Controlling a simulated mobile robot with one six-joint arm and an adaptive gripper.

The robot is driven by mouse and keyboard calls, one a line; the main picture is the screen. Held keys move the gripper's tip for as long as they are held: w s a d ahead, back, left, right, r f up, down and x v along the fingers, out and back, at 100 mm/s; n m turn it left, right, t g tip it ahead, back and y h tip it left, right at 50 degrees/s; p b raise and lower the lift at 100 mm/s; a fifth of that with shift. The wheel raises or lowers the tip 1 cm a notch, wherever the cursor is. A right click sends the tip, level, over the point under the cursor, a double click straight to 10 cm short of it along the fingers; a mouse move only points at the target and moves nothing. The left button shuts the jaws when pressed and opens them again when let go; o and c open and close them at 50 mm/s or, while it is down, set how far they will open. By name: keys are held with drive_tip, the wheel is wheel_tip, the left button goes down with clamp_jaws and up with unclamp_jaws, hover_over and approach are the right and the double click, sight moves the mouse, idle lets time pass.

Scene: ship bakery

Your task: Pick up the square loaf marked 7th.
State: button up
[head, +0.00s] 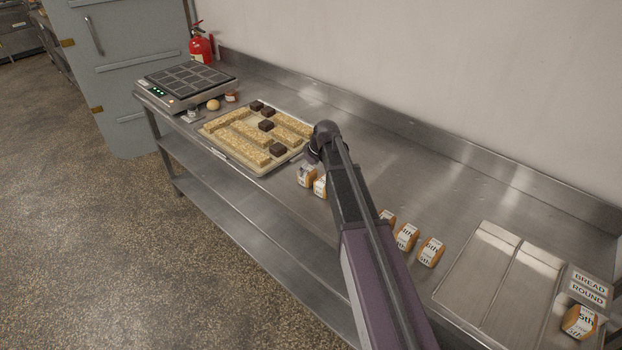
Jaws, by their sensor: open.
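Several small square loaves with white printed labels stand in a row on the steel counter. Two loaves, one here (305,176), are left of my arm, the second partly behind it. Right of my arm are a partly covered loaf (388,217), a middle loaf (406,237) and a right loaf (431,252). The middle and right labels seem to end in "th", but I cannot read their numbers surely. Another loaf (580,322) at the far right seems marked 5th. I cannot tell which loaf is marked 7th.
A tray (216,143) of pale bars and dark square pieces lies left of my arm. Behind it are a griddle-like appliance (186,78) and a fire extinguisher (201,46). Steel trays (490,265) lie at right beside a BREAD ROUND sign (588,286). The counter's back is clear.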

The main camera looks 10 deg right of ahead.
sight(308, 170)
drive_tip(key=shift+b+x, duration=1.45)
drive_tip(key=shift+x, duration=0.35)
drive_tip(key=shift+d, duration=0.1)
drive_tip(key=c, duration=1)
